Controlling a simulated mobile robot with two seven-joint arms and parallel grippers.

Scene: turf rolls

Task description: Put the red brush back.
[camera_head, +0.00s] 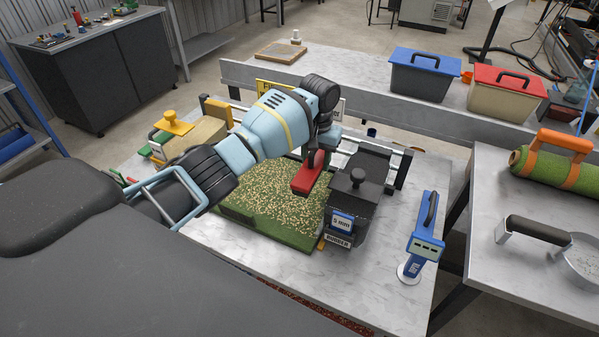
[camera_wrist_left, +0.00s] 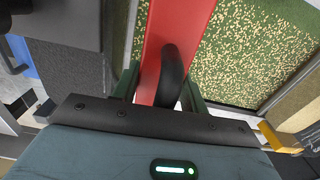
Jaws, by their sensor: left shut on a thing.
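The red brush (camera_head: 305,182) has a red body and a black grip. My left gripper (camera_head: 318,157) is shut on it and holds it over the green turf piece with pale specks (camera_head: 265,208). In the left wrist view the brush's red body (camera_wrist_left: 176,22) lies between the fingers of my left gripper (camera_wrist_left: 160,92), with the black grip in front of it. The speckled turf (camera_wrist_left: 238,55) shows beyond. I cannot tell whether the brush's underside touches the turf. My right gripper is not in view.
A dark box with a knob (camera_head: 355,205) stands right of the turf, and a blue device (camera_head: 425,235) stands further right. A yellow-handled tool (camera_head: 173,123) is at the left. Blue (camera_head: 422,78) and red-lidded (camera_head: 506,95) bins stand behind. A turf roll (camera_head: 548,168) lies on the right table.

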